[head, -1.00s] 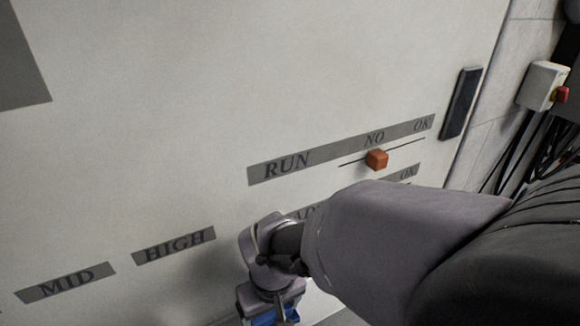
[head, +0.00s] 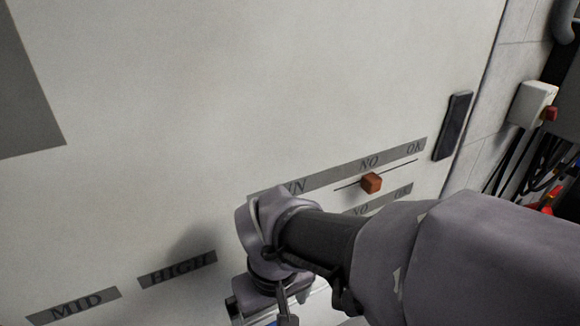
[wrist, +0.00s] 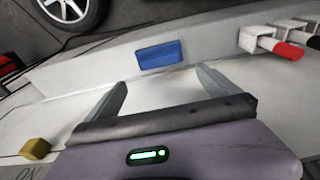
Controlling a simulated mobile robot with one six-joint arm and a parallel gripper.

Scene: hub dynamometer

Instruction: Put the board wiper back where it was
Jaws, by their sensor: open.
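A blue block (wrist: 160,54), which appears to be the board wiper, rests on or against the pale ledge below the board. My gripper (wrist: 161,77) is open and empty in the wrist view, with one finger to each side. The blue block is just beyond the fingertips, in line with the gap and apart from them. In the head view my gripper (head: 281,305) is at the bottom edge, low against the white board (head: 250,80), and mostly hidden by my wrist. Only a sliver of blue shows there.
An orange slider knob (head: 371,183) sticks out from the board beside my arm. A dark block (head: 453,126) is at the board's right edge. In the wrist view a yellow knob (wrist: 35,149) is at left, red-ended holders (wrist: 288,50) at right, and a wheel (wrist: 75,12) beyond.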

